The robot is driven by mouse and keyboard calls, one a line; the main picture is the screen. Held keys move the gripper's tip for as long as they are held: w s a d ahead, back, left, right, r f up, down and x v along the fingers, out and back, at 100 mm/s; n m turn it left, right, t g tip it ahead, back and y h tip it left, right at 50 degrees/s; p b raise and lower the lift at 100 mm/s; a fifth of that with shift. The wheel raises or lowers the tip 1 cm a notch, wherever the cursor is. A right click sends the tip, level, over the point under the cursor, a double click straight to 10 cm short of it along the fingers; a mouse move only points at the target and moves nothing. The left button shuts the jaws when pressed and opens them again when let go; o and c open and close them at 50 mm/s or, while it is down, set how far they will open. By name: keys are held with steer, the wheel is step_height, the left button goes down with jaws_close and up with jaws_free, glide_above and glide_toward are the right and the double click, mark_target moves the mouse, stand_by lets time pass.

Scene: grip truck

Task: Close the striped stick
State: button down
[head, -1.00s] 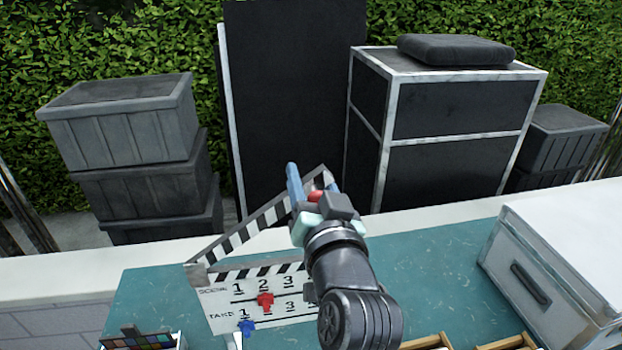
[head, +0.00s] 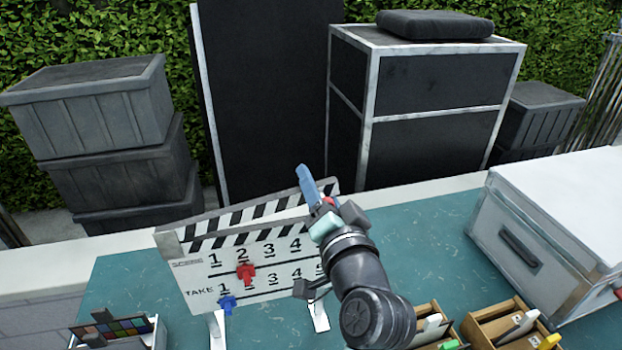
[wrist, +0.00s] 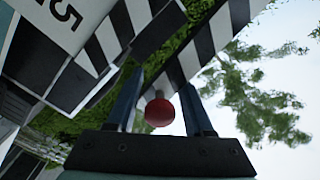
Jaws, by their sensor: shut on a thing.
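The clapperboard (head: 211,289) stands upright on metal feet on the teal table. The wrist view shows the striped stick (wrist: 209,39) and a red knob (wrist: 160,111) between the blue fingers.
A white case (head: 560,215) stands at the right of the table. Wooden boxes (head: 480,322) with small items lie at the front right, and a colour chart (head: 127,327) at the front left. Dark crates and a black cabinet (head: 440,105) stand behind the table.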

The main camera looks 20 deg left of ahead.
steer(key=shift+w+d+f+m, duration=0.1)
steer(key=shift+d+f+m, duration=0.15)
steer(key=shift+f, duration=0.55)
steer(key=c, duration=0.6)
jaws_free()
steer(key=shift+c, duration=0.2)
steer(key=shift+r, duration=0.1)
steer(key=b+v, duration=0.3)
steer(key=v, duration=1)
